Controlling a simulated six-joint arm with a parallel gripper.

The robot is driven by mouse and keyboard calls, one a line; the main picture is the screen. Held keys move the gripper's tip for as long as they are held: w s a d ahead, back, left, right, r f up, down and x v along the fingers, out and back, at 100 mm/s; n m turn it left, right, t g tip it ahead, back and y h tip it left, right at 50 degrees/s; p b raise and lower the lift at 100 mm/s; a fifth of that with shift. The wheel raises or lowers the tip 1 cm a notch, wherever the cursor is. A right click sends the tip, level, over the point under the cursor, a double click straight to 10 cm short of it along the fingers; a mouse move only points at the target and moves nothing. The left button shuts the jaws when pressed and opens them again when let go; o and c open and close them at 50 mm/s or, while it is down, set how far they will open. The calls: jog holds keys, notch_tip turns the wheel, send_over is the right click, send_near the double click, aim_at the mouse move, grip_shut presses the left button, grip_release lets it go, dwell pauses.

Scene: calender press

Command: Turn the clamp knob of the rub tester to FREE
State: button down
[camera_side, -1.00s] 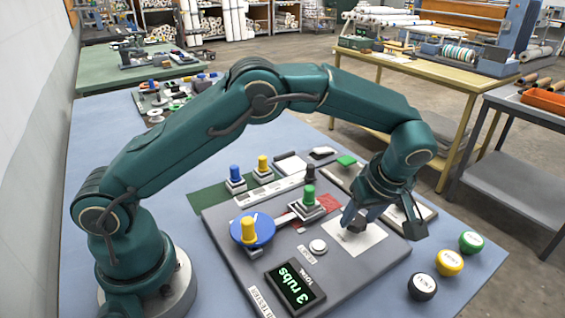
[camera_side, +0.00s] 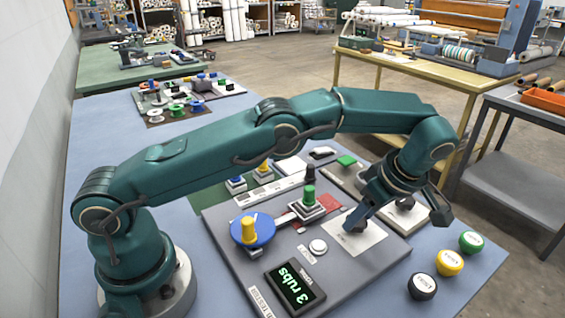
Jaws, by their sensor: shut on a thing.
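The rub tester (camera_side: 235,228) is the grey panel on the blue table. My gripper (camera_side: 399,217) is over its right end, pointing down, with one finger by a white plate (camera_side: 362,242) and the other further right. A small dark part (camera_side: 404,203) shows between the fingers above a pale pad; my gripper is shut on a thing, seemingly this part. I cannot read its marking or confirm that it is the clamp knob. A yellow knob on a blue disc (camera_side: 252,232) and a green knob (camera_side: 309,195) stand to the left, clear of my gripper.
A display (camera_side: 295,287) reads "3 rubs", with a white round button (camera_side: 318,247) behind it. Black (camera_side: 422,287), yellow (camera_side: 450,262) and green (camera_side: 471,242) round pieces lie at the right front. A dark upright knob (camera_side: 310,173) stands behind the green knob.

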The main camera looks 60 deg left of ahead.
aim_at(361, 222)
jog(key=shift+c, duration=1.5)
grip_release()
jog(key=shift+r, duration=1.9)
jog(key=shift+s+a+r, duration=0.1)
jog(key=shift+a+r, duration=0.45)
jog(key=shift+a, duration=0.05)
jog(key=s+a+r, duration=0.3)
jog(key=a+r, duration=0.3)
jog(key=a, duration=0.4)
